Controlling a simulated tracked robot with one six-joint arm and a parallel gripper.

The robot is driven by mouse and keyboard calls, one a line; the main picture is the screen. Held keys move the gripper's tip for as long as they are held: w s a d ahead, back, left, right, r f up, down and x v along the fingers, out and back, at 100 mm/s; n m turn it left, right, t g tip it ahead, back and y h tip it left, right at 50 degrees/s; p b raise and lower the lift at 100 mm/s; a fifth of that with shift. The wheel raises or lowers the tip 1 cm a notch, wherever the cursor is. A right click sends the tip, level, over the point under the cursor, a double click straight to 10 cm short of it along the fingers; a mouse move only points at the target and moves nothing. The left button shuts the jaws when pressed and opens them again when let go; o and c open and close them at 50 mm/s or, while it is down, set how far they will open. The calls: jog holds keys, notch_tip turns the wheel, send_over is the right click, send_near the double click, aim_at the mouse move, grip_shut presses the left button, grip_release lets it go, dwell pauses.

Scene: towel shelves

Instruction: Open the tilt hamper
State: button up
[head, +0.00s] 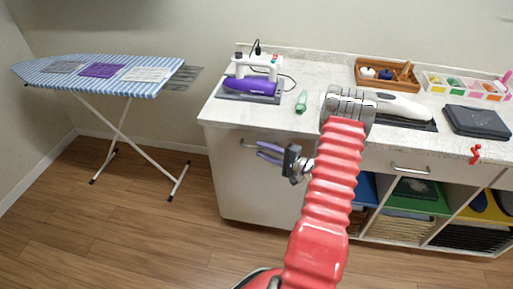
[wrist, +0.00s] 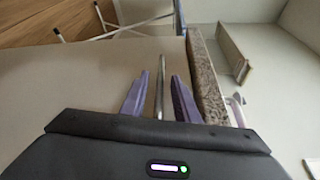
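The tilt hamper (head: 245,185) is the pale front panel at the left end of the counter; it looks shut. Its metal bar handle (head: 246,144) is near the panel's top and is partly hidden by my gripper. My gripper (head: 259,149) has two purple fingers pointing left at the handle. In the wrist view the handle bar (wrist: 159,85) lies between the spread fingers of my gripper (wrist: 160,74), with a gap on each side. The gripper is open and holds nothing.
The speckled countertop (head: 310,70) overhangs the panel, close to my fingers. On it are a purple iron (head: 250,86), a green bottle (head: 301,102) and a wooden tray (head: 360,82). An ironing board (head: 100,72) stands at the left. The floor before the hamper is clear.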

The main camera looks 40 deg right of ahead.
aim_at(256, 147)
jog(key=shift+x, duration=1.95)
grip_shut()
